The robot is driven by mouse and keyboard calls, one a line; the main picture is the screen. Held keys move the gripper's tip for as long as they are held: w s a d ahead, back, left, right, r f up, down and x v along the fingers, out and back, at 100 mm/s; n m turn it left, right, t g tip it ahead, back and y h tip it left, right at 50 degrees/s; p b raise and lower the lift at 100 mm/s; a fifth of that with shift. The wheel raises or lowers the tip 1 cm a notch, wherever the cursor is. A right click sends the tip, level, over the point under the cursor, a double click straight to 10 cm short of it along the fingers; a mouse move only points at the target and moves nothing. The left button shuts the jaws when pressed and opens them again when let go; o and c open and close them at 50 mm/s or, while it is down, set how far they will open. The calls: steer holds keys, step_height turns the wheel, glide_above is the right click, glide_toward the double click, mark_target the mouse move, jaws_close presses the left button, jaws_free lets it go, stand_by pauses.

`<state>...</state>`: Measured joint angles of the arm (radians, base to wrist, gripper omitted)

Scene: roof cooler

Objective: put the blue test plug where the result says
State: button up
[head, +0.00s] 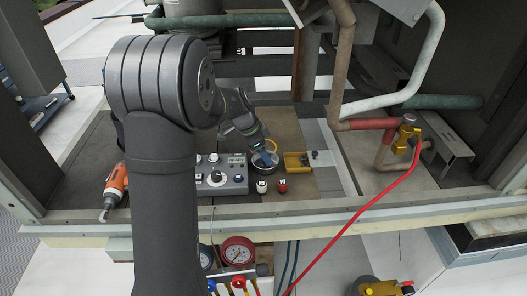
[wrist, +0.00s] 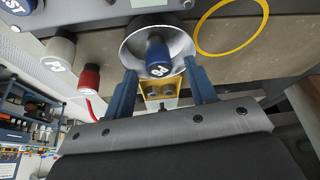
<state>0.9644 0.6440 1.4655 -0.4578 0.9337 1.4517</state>
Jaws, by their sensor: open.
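The blue test plug (wrist: 158,52), with white lettering on its end, stands in a round grey dish (wrist: 183,45) in the wrist view. My gripper (wrist: 158,72) is open, with one blue finger on each side of the plug; I cannot tell whether either touches it. In the head view my gripper (head: 260,147) is low over the dish (head: 265,161), and the plug is hard to make out there. A grey test box (head: 225,180) with knobs, a blue button and a small display stands left of the dish. The display is too small to read.
A white plug (head: 262,187) and a red plug (head: 282,186) stand in front of the dish. A yellow ring (wrist: 202,45) is marked on the board. An orange drill (head: 115,186) lies at left; a red hose (head: 365,207) crosses the right.

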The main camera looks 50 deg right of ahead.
steer(key=shift+r, duration=3.55)
steer(key=o, duration=0.8)
steer(key=shift+c, duration=0.2)
steer(key=o, duration=0.3)
steer(key=w+a+r+t+y, duration=0.1)
steer(key=w+a+r, duration=0.1)
steer(key=a, duration=0.4)
steer(key=w+a+r+m+t+y, duration=0.1)
steer(key=w+a+r+y, duration=0.1)
steer(key=a+r, duration=0.3)
steer(key=w+a+r+m+t+y, duration=0.1)
steer(key=w+a+r+y, duration=0.1)
steer(key=a, duration=0.4)
steer(key=shift+w+a+r+t, duration=0.4)
steer(key=shift+w+r, duration=0.35)
steer(key=shift+w, duration=0.05)
steer(key=f, duration=0.3)
steer(key=a+f, duration=0.1)
steer(key=f, duration=0.2)
steer(key=w+f, duration=0.1)
steer(key=f, duration=0.2)
steer(key=shift+w+a+f, duration=0.1)
steer(key=shift+a+f, duration=0.05)
steer(key=shift+f, duration=0.1)
steer(key=r, duration=0.3)
steer(key=s+d+r, duration=0.1)
steer(key=r, duration=0.5)
steer(key=shift+s+d+r, duration=0.15)
steer(key=shift+r, duration=0.25)
steer(key=shift+f, duration=0.1)
